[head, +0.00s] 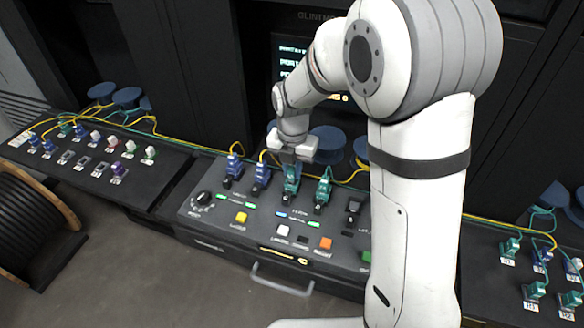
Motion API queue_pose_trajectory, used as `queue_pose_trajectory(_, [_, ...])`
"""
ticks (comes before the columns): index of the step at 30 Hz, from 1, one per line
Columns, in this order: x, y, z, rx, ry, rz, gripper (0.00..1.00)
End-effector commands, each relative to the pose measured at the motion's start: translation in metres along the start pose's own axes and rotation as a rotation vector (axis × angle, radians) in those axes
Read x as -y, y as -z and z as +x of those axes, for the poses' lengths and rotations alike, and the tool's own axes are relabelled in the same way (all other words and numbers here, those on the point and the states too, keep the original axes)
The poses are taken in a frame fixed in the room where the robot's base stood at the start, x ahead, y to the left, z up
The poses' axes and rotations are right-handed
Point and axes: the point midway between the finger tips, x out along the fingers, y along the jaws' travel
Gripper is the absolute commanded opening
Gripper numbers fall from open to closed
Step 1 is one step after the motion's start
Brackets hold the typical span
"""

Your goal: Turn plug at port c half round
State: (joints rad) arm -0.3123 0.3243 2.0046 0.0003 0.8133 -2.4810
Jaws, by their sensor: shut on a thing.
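My gripper (292,158) is at the middle panel, over a green plug (291,178) that stands in a port in the row, and is shut on it. The gripper covers the plug's top, and the port letters are too small to read. To its left in the same row stand two blue plugs, one (260,177) close by and one (233,168) farther off. To its right stands another green plug (323,192). A dark port (353,210) at the row's right end shows no coloured plug.
The middle panel (225,232) carries a black knob (203,198) and yellow, white, orange and green buttons along its front. A drawer handle (281,283) sits below. Yellow and green cables run behind the plugs. Side panels with more plugs lie left and right. A cable drum (30,225) stands at far left.

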Motion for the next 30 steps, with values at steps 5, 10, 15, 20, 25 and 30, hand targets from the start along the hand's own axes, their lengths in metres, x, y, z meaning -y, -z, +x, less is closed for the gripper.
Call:
queue_pose_trajectory(5, [0.0, 0.0, 0.0, 0.0, 0.0, 0.0, 0.01])
queue_pose_trajectory(10, [0.0, 0.0, 0.003, 0.0, 0.0, -0.001, 0.01])
queue_pose_trajectory(15, [0.0, 0.0, 0.007, 0.0, 0.0, -0.001, 0.01])
queue_pose_trajectory(20, [0.0, 0.0, 0.01, 0.0, 0.0, -0.001, 0.01])
queue_pose_trajectory(25, [-0.001, 0.0, 0.01, 0.0, 0.0, -0.001, 0.01])
queue_pose_trajectory(30, [-0.001, 0.0, 0.01, 0.0, 0.0, -0.001, 0.3])
